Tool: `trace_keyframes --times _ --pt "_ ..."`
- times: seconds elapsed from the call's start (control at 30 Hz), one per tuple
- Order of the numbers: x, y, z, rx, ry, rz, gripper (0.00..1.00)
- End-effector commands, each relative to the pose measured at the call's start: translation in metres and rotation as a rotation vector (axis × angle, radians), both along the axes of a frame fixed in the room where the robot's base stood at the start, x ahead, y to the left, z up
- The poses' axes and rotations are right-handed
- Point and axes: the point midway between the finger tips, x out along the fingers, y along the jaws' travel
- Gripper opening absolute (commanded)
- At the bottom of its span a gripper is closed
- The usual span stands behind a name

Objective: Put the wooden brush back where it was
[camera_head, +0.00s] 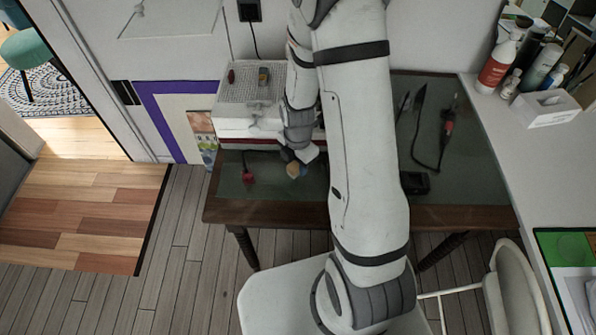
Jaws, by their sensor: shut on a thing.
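My gripper (300,155) is low over the front left part of the dark-topped table (290,213), just in front of a white box. It is shut on a small tan thing (294,170), which I take to be the wooden brush. Only a small part of it shows under the jaws, and its shape is hard to make out. I cannot tell whether it touches the tabletop. My arm hides the middle of the table.
The white box (250,91) has a grid top bearing a small red item (231,76) and a grey-yellow item (264,77). A red item (248,177) lies left of my gripper. A dark cable (417,130) and a red-black tool (449,124) lie right.

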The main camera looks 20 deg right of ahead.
Motion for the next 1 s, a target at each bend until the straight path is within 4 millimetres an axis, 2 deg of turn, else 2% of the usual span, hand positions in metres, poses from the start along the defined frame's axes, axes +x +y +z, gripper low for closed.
trace_keyframes --times 0.2,0.3,0.7,0.73,1.0 --pt "-0.001 0.0 -0.03 0.0 0.004 0.001 0.04" --pt "0.0 0.0 -0.038 0.0 0.002 0.001 0.04" --pt "0.0 0.001 -0.044 0.0 0.0 0.002 0.04" --pt "0.0 0.001 -0.043 0.0 0.0 0.002 0.29" --pt "0.0 0.001 -0.042 0.0 0.0 0.002 0.5"
